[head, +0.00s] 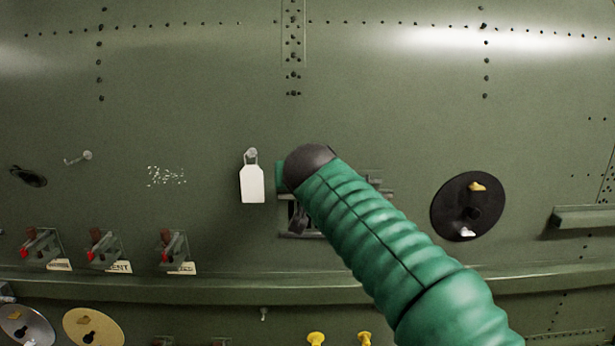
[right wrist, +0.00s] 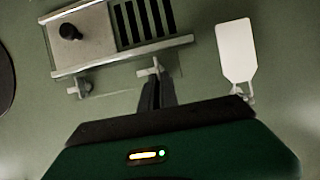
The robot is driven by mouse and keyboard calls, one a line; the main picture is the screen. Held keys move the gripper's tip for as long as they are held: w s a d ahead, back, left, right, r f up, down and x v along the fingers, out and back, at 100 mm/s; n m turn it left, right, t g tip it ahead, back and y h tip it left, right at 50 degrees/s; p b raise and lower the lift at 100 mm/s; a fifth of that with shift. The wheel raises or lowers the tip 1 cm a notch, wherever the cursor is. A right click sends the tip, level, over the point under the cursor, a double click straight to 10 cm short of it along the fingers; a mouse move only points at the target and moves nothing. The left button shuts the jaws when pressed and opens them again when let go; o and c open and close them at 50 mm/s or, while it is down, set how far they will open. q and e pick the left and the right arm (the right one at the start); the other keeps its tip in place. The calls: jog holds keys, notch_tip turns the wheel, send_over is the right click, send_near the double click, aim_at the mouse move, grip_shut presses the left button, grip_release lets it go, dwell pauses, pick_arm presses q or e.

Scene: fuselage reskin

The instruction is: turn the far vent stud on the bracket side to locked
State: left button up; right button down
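The vent panel (right wrist: 92,40) shows in the right wrist view as a pale plate with a black knob and dark slots. Two pale studs sit along its lower edge there, one at left (right wrist: 78,90) and one near the middle (right wrist: 150,70). My right gripper (right wrist: 158,82) has its dark fingers close together, with the tips at the middle stud. I cannot tell whether they hold it or only touch it. In the head view my right arm covers most of the vent panel (head: 376,183), its studs and the gripper. My left gripper is not in view.
A white tag (head: 251,184) hangs left of the vent, close beside my right gripper in the wrist view (right wrist: 236,52). A black disc (head: 466,207) is to the right, and a ledge bracket (head: 585,217) at far right. Red-tipped switches (head: 103,248) line the lower left above a rail.

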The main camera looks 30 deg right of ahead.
jog(key=shift+s+d+f+m+t+y+b, duration=0.2)
jog(key=shift+d+f+m+t+y+b, duration=0.6)
jog(key=shift+m+b, duration=1.85)
jog(key=shift+s+a+f+m+t+y+b, duration=0.1)
jog(key=shift+s+f+m+t+y+b, duration=0.35)
jog(key=shift+m+t+b, duration=2.05)
jog(key=shift+w+d+f+m+g+y+b, duration=0.1)
jog(key=shift+d+f+m+y+b, duration=0.25)
jog(key=shift+m+y+b, duration=2.2)
jog(key=n+h+b, duration=0.1)
jog(key=h+b, duration=0.1)
jog(key=h, duration=0.1)
jog(key=shift+n+b, duration=0.35)
jog(key=shift+n, duration=0.05)
jog(key=c, duration=1.7)
grip_release()
jog(key=shift+s+r, duration=0.1)
jog(key=shift+o, duration=0.4)
jog(key=shift+d, duration=0.1)
jog(key=shift+r, duration=0.1)
